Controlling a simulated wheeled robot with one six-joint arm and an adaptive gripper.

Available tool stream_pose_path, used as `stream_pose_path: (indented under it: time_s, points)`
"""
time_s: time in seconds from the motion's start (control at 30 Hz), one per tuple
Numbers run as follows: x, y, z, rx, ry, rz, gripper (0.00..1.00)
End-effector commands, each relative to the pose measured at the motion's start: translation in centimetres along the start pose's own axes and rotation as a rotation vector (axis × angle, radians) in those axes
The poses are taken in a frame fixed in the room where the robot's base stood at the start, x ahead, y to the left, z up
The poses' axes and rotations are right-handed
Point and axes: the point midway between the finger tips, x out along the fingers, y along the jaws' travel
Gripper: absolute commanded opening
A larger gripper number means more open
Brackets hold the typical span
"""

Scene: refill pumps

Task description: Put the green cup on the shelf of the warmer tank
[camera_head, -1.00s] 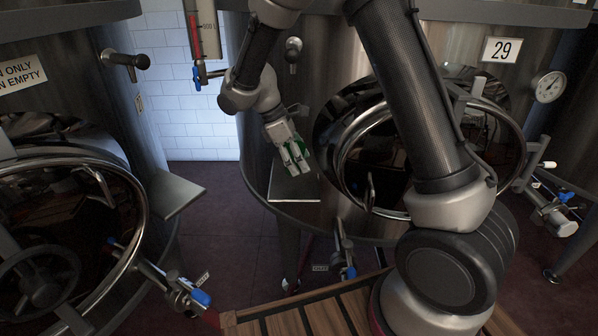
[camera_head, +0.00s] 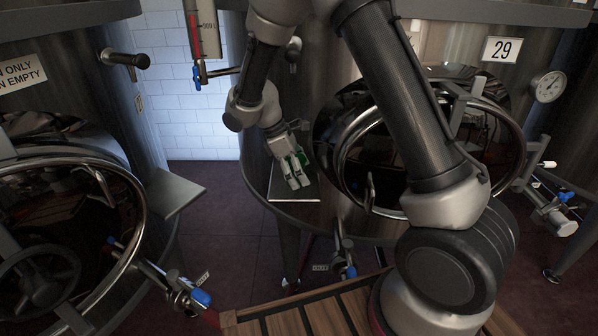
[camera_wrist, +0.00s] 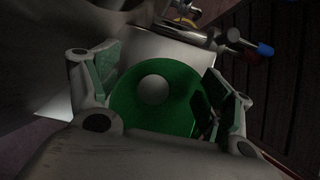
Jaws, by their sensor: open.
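The green cup (camera_wrist: 160,117) is between the two fingers of my gripper (camera_wrist: 160,95) in the wrist view, seen into its open mouth, with a pale round patch inside. My gripper is open around it. In the head view my gripper (camera_head: 298,172) is low over the metal shelf (camera_head: 283,193) of the middle tank (camera_head: 275,215), and only a sliver of green cup (camera_head: 302,159) shows behind the fingers. The cup seems to stand on this shelf, but its base is hidden. The same shelf (camera_wrist: 150,52) shows behind the cup in the wrist view.
The left tank (camera_head: 90,75) has its own bare shelf (camera_head: 175,190). A dial gauge (camera_head: 548,87) is at the right and a tall red column gauge (camera_head: 203,30) at the back. A round hatch (camera_head: 350,150) is close right of my gripper. Valves (camera_head: 345,262) hang below.

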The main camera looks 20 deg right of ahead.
Motion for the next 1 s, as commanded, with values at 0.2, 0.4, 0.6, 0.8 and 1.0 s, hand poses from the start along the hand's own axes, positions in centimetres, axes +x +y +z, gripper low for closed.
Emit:
stream_pose_path:
  time_s: [0.2,0.4,0.6,0.8,1.0]
  points:
    - [-0.5,0.0,0.1,0.000,0.001,0.001,0.80]
    - [-4.0,0.1,0.0,0.001,0.004,0.004,0.80]
    - [-8.5,0.1,0.0,0.000,0.004,0.003,0.80]
    - [-11.4,0.0,0.0,0.000,0.001,0.002,0.80]
    - [-12.2,0.0,0.1,0.000,0.000,-0.001,0.80]
